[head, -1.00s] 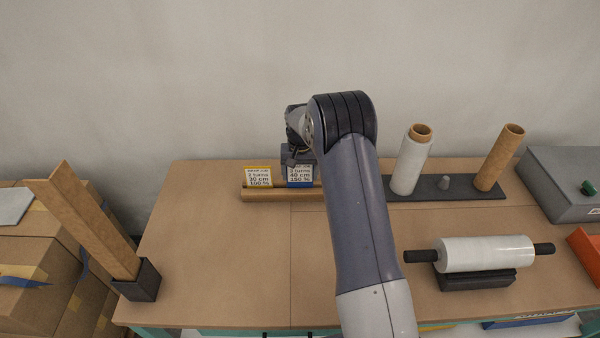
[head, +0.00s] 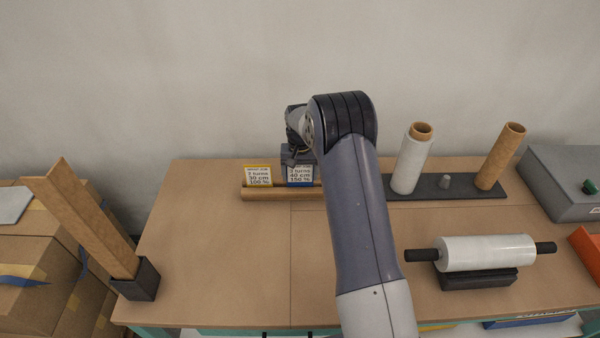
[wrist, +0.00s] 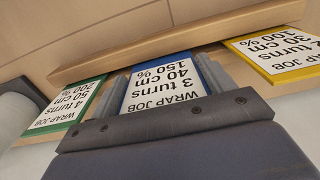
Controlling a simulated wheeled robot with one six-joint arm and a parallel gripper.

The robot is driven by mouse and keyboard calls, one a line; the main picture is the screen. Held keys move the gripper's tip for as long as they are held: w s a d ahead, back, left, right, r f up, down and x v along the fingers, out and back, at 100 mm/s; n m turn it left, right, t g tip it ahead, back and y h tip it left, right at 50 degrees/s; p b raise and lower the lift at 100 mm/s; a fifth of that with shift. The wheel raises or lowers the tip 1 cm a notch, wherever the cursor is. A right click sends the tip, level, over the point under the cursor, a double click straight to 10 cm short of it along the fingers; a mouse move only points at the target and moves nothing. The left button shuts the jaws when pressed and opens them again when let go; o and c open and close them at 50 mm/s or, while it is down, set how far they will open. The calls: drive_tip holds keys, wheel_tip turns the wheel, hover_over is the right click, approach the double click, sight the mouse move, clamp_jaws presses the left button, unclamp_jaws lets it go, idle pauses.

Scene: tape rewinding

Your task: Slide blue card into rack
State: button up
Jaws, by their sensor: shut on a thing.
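The blue card (head: 300,176) has a white label reading "3 turns, 40 cm, 150 %". It stands at the wooden rack (head: 262,195), level with the yellow card on its left. In the wrist view, my gripper (wrist: 163,84) is shut on the blue card (wrist: 163,82), with grey fingers at its two sides. The card's lower blue edge meets the wooden strip of the rack (wrist: 170,42). How deep it sits in the slot is hidden. In the head view, my arm covers the right part of the rack.
A yellow card (head: 257,176) stands left of the blue one. A green card (wrist: 68,110) stands on the other side, hidden in the head view. A white film roll (head: 412,162) and a cardboard tube (head: 499,157) stand to the right.

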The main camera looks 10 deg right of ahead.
drive_tip(key=shift+f, duration=0.4)
drive_tip(key=o, duration=1)
drive_tip(key=shift+r, duration=0.1)
wheel_tip(320, 180, up, 8)
drive_tip(key=p, duration=0.4)
wheel_tip(320, 180, up, 11)
drive_tip(key=b, duration=0.1)
drive_tip(key=shift+b, duration=0.35)
